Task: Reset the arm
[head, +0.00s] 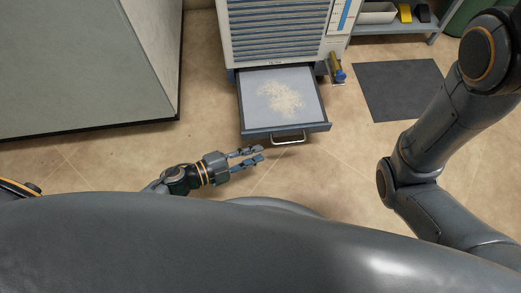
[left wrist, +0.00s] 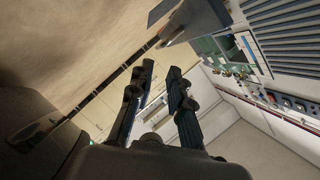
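My left gripper (head: 256,155) is in the lower middle of the head view, just below and left of the open drawer's front. Its two fingers are apart with nothing between them. It also shows in the left wrist view (left wrist: 163,78), fingers spread and empty. My right arm (head: 425,140) comes down the right side of the head view; its gripper is out of the picture.
A louvred cabinet (head: 278,32) stands at the top middle. Its open drawer (head: 252,100) holds a pale, crumbly heap (head: 282,98). A large grey block (head: 90,60) stands left. A dark mat (head: 400,85) and a shelf (head: 400,29) are right. Tan floor lies between.

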